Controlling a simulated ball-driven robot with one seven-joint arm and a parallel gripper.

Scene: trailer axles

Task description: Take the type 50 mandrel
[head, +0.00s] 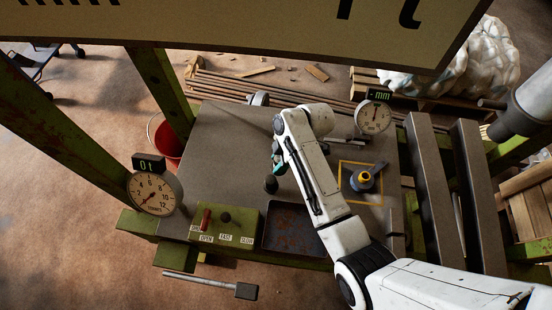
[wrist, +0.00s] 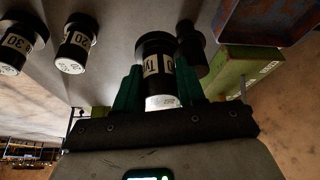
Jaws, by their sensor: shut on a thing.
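My gripper (wrist: 158,82) is shut on a dark cylindrical mandrel (wrist: 155,45) with a cream label and a pale end face. The label is partly covered by the green fingers and I cannot read its number surely. Another dark mandrel (wrist: 190,50) stands right beside it. Two more labelled mandrels are to the left: one marked 30 (wrist: 15,42) and one whose number is unclear (wrist: 74,45). In the head view my gripper (head: 276,160) is over the grey bench, mostly behind my arm, near a dark upright mandrel (head: 271,184).
A rusty tray (head: 292,229) and a green control box (head: 226,222) with a red lever line the bench's front edge. Dial gauges (head: 154,192) stand at the front left and back right (head: 373,117).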

